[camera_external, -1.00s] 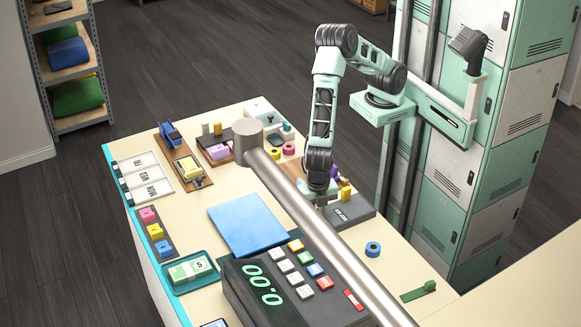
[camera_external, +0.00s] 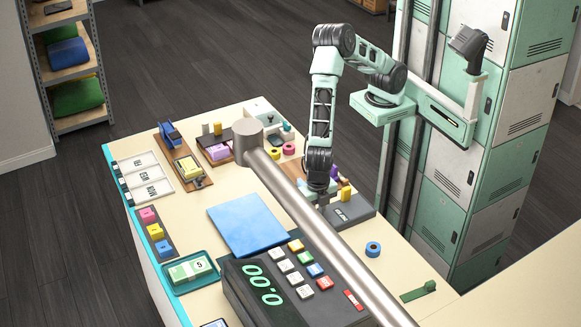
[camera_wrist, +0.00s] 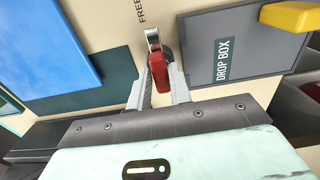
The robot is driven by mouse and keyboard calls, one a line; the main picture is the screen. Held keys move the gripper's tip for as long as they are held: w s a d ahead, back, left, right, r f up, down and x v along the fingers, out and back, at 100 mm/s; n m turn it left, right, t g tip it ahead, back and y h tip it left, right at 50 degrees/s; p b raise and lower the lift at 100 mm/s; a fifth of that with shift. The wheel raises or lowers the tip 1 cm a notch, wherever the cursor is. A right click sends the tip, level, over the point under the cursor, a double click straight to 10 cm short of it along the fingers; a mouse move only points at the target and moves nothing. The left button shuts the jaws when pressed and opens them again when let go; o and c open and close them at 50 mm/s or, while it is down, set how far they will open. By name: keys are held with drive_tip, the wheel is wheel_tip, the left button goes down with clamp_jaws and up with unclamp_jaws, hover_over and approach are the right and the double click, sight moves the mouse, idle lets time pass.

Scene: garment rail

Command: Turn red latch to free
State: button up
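The red latch (camera_wrist: 158,68) shows in the wrist view between my gripper's fingers (camera_wrist: 159,80). A silver metal piece (camera_wrist: 153,40) stands just beyond the latch. The printed word FREE (camera_wrist: 140,12) is on the cream tabletop above and slightly left of the latch. In the external view my gripper (camera_external: 320,197) is low over the table, partly hidden by the grey rail, and the latch cannot be made out there.
A grey DROP BOX panel (camera_wrist: 232,62) lies close right of the latch, with a yellow block (camera_wrist: 290,16) on it. A blue square (camera_wrist: 50,45) lies to the left. The grey rail (camera_external: 310,218) crosses above the table. A checkout keypad unit (camera_external: 275,305) stands in front.

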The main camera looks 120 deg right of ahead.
drive_tip(key=shift+o, duration=1.2)
wheel_tip(320, 180, up, 18)
drive_tip(key=b, duration=0.3)
drive_tip(key=shift+f, duration=0.25)
drive_tip(key=s+d+f+m, duration=0.1)
drive_tip(key=s+d+m, duration=0.2)
drive_tip(key=s, duration=0.6)
drive_tip(key=s+d+f+m, duration=0.15)
drive_tip(key=s+m, duration=0.25)
drive_tip(key=s, duration=0.5)
drive_tip(key=s+d+m, duration=0.3)
drive_tip(key=s+d, duration=0.1)
drive_tip(key=s, duration=0.5)
wheel_tip(320, 180, up, 9)
drive_tip(key=p, duration=1)
drive_tip(key=shift+a+r+m+y, duration=0.2)
drive_tip(key=shift+m+y, duration=0.1)
